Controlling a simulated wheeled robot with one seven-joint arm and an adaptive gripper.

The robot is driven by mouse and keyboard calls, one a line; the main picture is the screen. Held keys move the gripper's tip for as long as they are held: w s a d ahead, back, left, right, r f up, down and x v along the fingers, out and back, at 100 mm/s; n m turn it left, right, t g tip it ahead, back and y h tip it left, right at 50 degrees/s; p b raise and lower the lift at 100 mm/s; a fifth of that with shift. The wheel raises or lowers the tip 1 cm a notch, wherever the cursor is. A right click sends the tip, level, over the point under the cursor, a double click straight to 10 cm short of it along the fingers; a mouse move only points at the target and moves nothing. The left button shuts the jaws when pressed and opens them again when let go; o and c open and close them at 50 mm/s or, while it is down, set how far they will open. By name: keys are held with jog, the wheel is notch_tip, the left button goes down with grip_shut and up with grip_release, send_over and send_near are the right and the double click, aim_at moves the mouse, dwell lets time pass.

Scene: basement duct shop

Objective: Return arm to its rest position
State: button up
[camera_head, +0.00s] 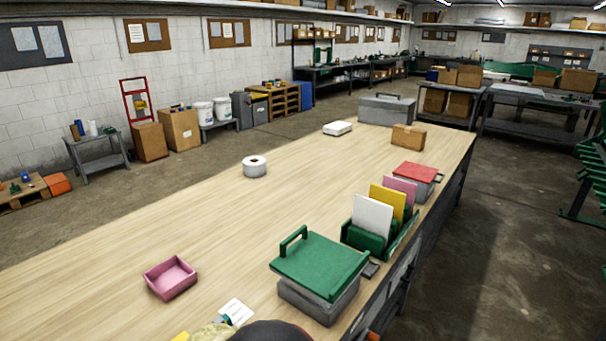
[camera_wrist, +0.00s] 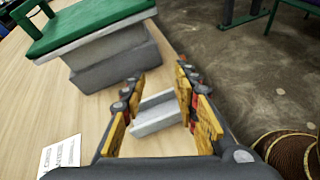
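My gripper (camera_wrist: 160,88) shows in the wrist view with its two yellow-padded fingers spread apart, so it is open. Between and beyond the fingers a light grey, channel-shaped piece (camera_wrist: 157,117) shows against the wooden bench top; a gap to the fingers is visible, and I cannot tell its exact distance from them. The bench top (camera_head: 200,235) lies in front of me in the head view. The fingers cannot be made out in the head view; only a dark rounded part, seemingly of my arm, shows at its bottom edge.
A grey box with a green lid (camera_head: 320,262) stands near the bench's right edge; it also shows in the wrist view (camera_wrist: 110,58). A pink tray (camera_head: 171,278), a white card (camera_head: 236,312) and a file rack (camera_head: 364,238) are nearby. The bench's middle-left is clear.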

jog(key=s+d+r+m+g+y, duration=0.3)
jog(key=s+d+r+m+g, duration=0.1)
jog(key=s+d+m, duration=0.3)
jog(key=s+d+r+m+g+y, duration=0.4)
jog(key=s+d+m, duration=0.25)
jog(key=s, duration=0.25)
jog(key=s+d+r+m+t+y, duration=0.3)
jog(key=s+d+r+m+t, duration=0.2)
jog(key=d+r+m, duration=0.5)
jog(key=v, duration=0.4)
jog(key=shift+s+d+r, duration=0.2)
jog(key=shift+d+r, duration=0.05)
jog(key=shift+o, duration=0.4)
